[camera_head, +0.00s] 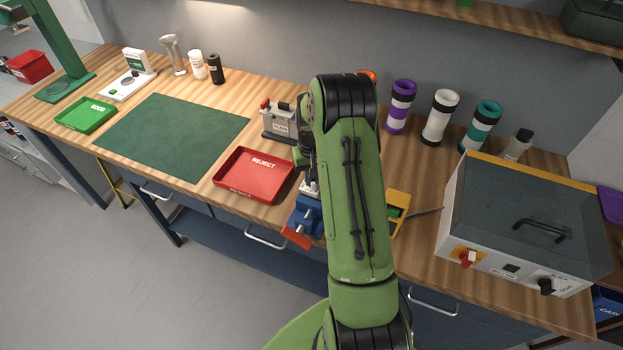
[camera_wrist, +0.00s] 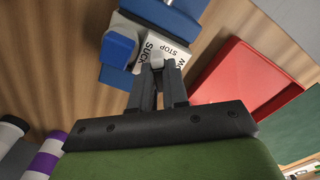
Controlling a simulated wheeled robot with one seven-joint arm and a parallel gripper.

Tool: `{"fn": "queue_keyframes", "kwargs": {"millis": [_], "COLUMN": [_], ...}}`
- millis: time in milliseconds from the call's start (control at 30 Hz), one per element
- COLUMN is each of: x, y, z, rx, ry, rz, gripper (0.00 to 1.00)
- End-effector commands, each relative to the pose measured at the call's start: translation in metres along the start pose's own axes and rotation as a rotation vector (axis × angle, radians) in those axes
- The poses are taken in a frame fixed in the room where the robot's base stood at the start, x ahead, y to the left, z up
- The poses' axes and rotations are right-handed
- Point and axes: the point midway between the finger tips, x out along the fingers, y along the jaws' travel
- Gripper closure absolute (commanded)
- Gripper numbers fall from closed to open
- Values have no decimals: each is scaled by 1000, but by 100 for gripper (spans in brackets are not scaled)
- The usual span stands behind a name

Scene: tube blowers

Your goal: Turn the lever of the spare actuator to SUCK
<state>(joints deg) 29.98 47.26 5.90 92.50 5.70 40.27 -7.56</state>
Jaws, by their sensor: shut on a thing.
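In the head view, the blue vise (camera_head: 307,215) is at the bench's front edge, left of my green arm, with the clamped part mostly hidden behind the arm.
The red REJECT tray (camera_head: 254,176) lies just left of the vise. A grey box (camera_head: 280,122) with a red-tipped part stands behind it. A yellow tray (camera_head: 398,212) is right of my arm. Several banded tubes (camera_head: 440,117) stand at the back, and a large grey-lidded machine (camera_head: 530,215) is at right.

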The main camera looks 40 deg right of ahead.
Motion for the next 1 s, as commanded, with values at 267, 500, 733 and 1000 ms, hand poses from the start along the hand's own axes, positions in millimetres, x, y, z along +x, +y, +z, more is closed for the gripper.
{"fn": "queue_keyframes", "kwargs": {"millis": [267,500,733,1000], "x": [1,0,0,0], "y": [0,0,0,0], "z": [-1,-1,-1,-1], "rx": [-221,-345,-400,-413], "ry": [4,4,4,4], "rz": [0,1,0,0], "gripper": [100,100,100,100]}}
